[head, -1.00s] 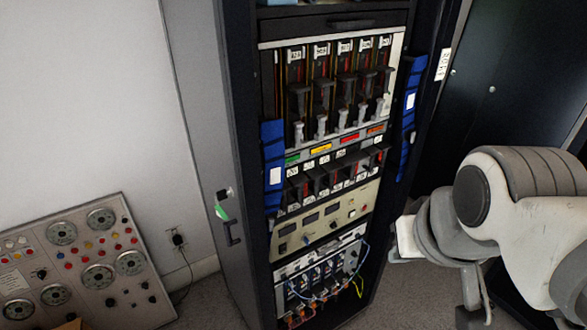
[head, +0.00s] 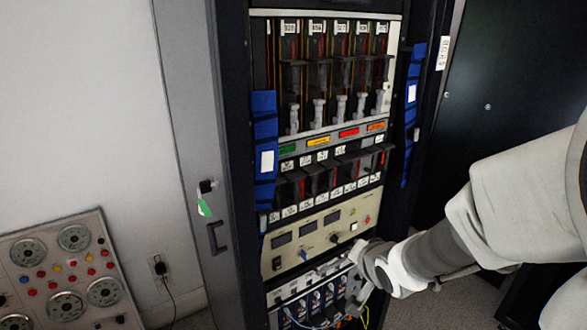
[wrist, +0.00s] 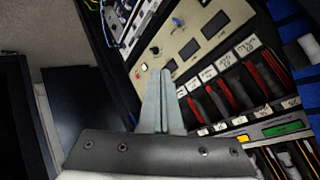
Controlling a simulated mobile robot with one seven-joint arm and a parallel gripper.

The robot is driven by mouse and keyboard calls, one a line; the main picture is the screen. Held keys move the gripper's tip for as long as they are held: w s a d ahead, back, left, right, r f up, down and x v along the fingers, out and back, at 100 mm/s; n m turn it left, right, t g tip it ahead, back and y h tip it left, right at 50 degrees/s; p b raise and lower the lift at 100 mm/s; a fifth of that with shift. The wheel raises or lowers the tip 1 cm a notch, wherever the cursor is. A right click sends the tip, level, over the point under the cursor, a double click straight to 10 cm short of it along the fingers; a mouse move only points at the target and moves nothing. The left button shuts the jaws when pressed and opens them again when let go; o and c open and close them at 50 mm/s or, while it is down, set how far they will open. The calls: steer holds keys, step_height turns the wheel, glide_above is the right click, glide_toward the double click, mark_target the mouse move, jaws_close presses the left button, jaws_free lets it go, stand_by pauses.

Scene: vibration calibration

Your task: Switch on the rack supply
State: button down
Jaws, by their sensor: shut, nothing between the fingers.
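The rack supply is a beige panel (head: 318,225) in the lower middle of the rack, with dark displays, a blue knob (head: 303,253), a black knob (head: 334,239) and a small pale button (head: 353,226). A dark switch (head: 277,263) sits at its lower left. The wrist view shows the panel (wrist: 200,35) turned, with the blue knob (wrist: 178,22) and a white and red button (wrist: 144,67). My gripper (wrist: 166,76) is shut and empty, its fingertips in front of the panel's right part. In the head view it is near the panel's lower right; contact cannot be told.
Black modules with white labels (head: 320,170) are above the panel. A cabled unit (head: 310,300) is below it. Blue straps (head: 265,160) hang on the rack's sides. An open grey door (head: 200,130) with a green tag stands left, beyond it a dial console (head: 60,270).

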steer(key=w+a+f+m+t+y+b, duration=0.1)
steer(key=a+f+m+y+b, duration=0.3)
steer(key=f, duration=0.9)
steer(key=a+y+b, duration=0.1)
steer(key=a+b, duration=0.2)
steer(key=shift+a+f+y, duration=0.15)
steer(key=shift+a+y, duration=0.25)
steer(key=shift+w, duration=0.1)
steer(key=b, duration=0.5)
glide_toward(278, 269)
steer(key=shift+x, duration=3.25)
steer(key=shift+w+f+p, duration=0.1)
steer(key=shift+w+p, duration=0.05)
steer(key=shift+p, duration=0.2)
